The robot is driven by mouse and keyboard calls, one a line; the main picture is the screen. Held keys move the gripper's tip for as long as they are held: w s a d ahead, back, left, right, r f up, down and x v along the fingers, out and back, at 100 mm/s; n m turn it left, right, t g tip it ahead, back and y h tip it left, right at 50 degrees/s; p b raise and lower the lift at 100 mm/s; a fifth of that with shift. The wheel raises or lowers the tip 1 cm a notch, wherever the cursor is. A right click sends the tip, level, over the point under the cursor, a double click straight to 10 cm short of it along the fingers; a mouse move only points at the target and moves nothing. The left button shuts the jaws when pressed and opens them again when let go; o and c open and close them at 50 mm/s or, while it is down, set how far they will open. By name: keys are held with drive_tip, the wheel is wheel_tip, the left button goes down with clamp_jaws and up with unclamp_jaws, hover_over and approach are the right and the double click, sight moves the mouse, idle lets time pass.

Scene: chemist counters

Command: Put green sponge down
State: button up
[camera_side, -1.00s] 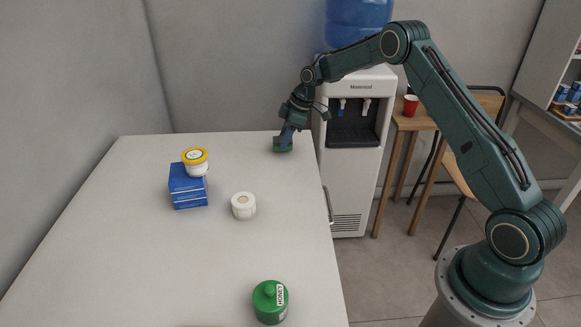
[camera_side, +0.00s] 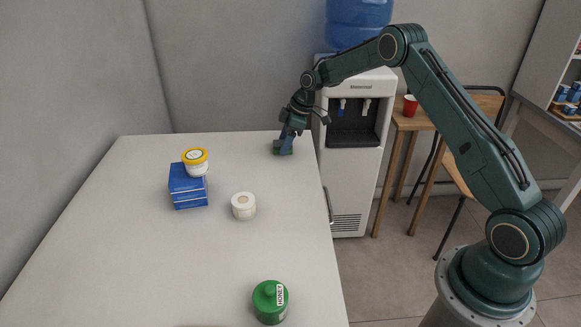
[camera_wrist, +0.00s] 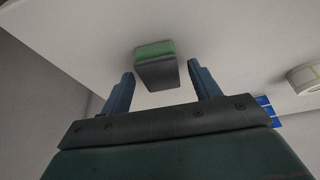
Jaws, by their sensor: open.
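The green sponge (camera_wrist: 157,66) has a green layer and a dark grey layer. In the wrist view it rests on the white table, between and just beyond the two blue fingers of my gripper (camera_wrist: 164,86). The fingers are open, with a visible gap on both sides of the sponge. In the side view the sponge (camera_side: 279,148) sits at the far right corner of the table, partly hidden by my gripper (camera_side: 287,146) right at it.
A water dispenser (camera_side: 347,205) stands beyond the right edge. The table (camera_side: 130,240) is otherwise clear.

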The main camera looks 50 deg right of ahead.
drive_tip(key=shift+r, duration=0.15)
drive_tip(key=v, duration=1.2)
idle(0.4)
